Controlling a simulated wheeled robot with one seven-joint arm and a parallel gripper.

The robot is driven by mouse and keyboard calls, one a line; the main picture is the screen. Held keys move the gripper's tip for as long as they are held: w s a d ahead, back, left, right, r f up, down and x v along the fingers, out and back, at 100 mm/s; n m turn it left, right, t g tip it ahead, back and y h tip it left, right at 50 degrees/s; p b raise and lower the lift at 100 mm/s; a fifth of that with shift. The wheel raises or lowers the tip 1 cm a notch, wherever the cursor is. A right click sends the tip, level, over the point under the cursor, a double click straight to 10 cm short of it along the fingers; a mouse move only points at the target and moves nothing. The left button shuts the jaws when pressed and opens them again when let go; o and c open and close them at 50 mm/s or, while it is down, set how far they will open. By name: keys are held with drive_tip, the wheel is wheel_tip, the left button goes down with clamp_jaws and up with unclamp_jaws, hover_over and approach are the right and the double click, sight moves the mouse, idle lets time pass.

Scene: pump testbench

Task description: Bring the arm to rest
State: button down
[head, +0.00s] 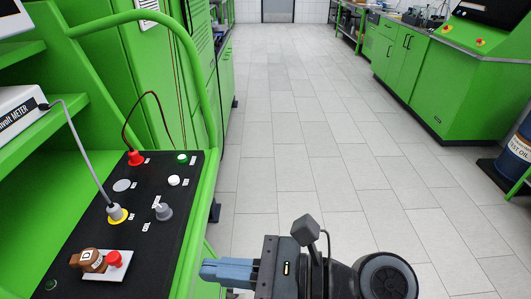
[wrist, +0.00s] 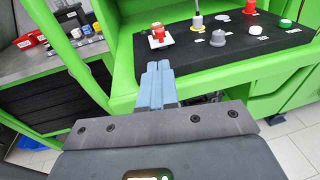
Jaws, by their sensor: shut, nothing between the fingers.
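My gripper (head: 228,271) is at the bottom centre of the head view, just right of the green testbench's edge, with its blue fingers pointing left. In the wrist view my gripper (wrist: 158,68) shows its two blue fingers side by side, shut and empty. The fingertips appear in front of the black control panel (wrist: 225,60), apart from its controls as far as I can tell. The same black panel (head: 160,236) lies at the left in the head view. My dark arm is folded at the bottom of the head view.
The panel carries a red plug (head: 136,157), a yellow-ringed plug (head: 116,213), a grey knob (head: 163,211) and a white plate with a red button (head: 114,259). Clear tiled floor (head: 310,150) lies ahead. Green cabinets (head: 430,80) and a barrel (head: 515,155) stand at right.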

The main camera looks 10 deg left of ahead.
drive_tip(key=s+d+f+n+t+h, duration=0.1)
drive_tip(key=s+d+f+t+h, duration=0.25)
drive_tip(key=d+f+t, duration=0.4)
drive_tip(key=s+d+f+n+t+h, duration=0.2)
drive_tip(key=d+f+t+h, duration=0.25)
drive_tip(key=d+f, duration=0.55)
drive_tip(key=s+d+r+n+t+h, duration=0.4)
drive_tip(key=s+d+r+n+h, duration=0.4)
drive_tip(key=s+d+r+n, duration=0.6)
drive_tip(key=s+d, duration=0.1)
drive_tip(key=s, duration=0.1)
drive_tip(key=shift+s+r+h, duration=0.2)
drive_tip(key=shift+s+h, duration=0.1)
